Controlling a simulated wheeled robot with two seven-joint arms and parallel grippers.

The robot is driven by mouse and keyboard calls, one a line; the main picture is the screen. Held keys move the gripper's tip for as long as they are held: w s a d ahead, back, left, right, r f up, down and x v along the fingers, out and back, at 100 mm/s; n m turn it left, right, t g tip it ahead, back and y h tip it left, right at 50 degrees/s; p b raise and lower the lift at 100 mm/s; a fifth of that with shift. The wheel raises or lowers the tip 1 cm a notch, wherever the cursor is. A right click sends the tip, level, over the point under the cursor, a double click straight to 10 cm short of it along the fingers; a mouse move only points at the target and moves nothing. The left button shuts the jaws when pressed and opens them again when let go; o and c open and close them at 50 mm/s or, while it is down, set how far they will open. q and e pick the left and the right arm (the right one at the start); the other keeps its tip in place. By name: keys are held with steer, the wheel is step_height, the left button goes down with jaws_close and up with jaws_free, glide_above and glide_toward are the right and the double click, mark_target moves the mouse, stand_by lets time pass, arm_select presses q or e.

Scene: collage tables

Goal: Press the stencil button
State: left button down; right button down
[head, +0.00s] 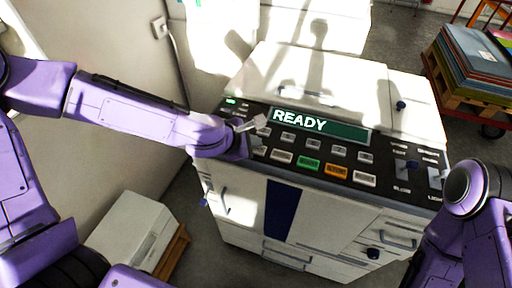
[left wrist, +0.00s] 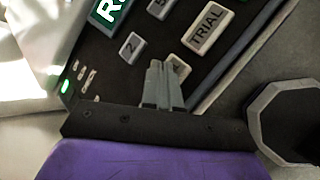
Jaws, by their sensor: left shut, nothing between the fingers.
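The machine's dark control panel (head: 385,150) carries several keys: a green key (head: 308,163), an orange key (head: 336,171) and pale keys. The lettering is too small in the head view to tell which is the stencil button. My left gripper (head: 256,124) is shut and empty over the panel's left end. In the left wrist view its closed fingers (left wrist: 163,82) partly cover a pale key (left wrist: 179,66); I cannot tell whether they touch it. Beside it are the "2" key (left wrist: 131,45) and the TRIAL key (left wrist: 208,28). My right gripper is out of view.
The green display (head: 320,125) reads READY. The machine's white lid (head: 330,75) rises behind the panel. A wall (head: 110,50) stands on the left. A loaded pallet (head: 470,65) stands at the right.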

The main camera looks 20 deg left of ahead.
arm_select(q)
steer(key=shift+f, duration=0.25)
stand_by(0.5)
steer(key=shift+r+p, duration=0.7)
steer(key=shift+r, duration=0.1)
step_height(320, 180, up, 5)
steer(key=p, duration=0.5)
steer(key=shift+r, duration=0.1)
stand_by(0.4)
